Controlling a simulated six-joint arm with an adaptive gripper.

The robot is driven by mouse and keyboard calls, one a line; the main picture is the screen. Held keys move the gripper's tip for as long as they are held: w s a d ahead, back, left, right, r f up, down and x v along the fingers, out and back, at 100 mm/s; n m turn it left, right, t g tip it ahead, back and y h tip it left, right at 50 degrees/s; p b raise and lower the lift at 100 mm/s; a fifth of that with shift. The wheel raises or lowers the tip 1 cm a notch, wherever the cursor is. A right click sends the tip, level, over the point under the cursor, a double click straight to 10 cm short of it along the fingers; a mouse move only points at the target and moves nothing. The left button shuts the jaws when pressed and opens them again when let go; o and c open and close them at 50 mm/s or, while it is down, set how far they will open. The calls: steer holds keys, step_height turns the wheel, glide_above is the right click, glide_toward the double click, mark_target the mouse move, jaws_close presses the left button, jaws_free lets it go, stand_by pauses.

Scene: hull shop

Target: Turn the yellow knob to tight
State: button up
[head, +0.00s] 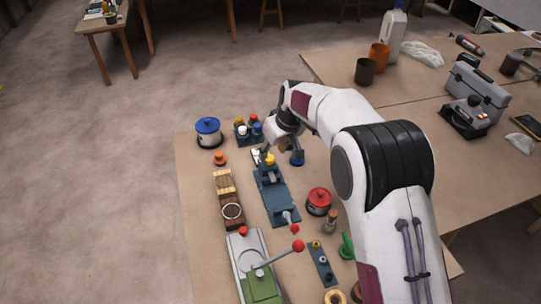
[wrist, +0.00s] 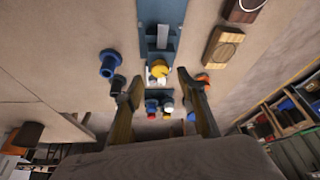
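The yellow knob (head: 270,159) sits at the far end of a long blue fixture (head: 275,198) on the table. In the wrist view the yellow knob (wrist: 160,68) shows ahead of and between my fingers, with a pale plate beside it. My gripper (head: 282,150) is close to the knob, slightly to its right in the head view. I cannot tell the exact gap to the knob. Any mark on the knob is too small to read.
A blue block with several coloured knobs (head: 248,130) stands just behind. A blue-lidded pot (head: 208,131), an orange knob (head: 220,158), a blue round part (head: 297,160) and a red-lidded pot (head: 318,200) surround the fixture. Wooden blocks (head: 226,184) lie left of it.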

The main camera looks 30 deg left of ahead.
mark_target(269, 158)
steer(key=shift+x, duration=1.95)
steer(key=c, duration=1.1)
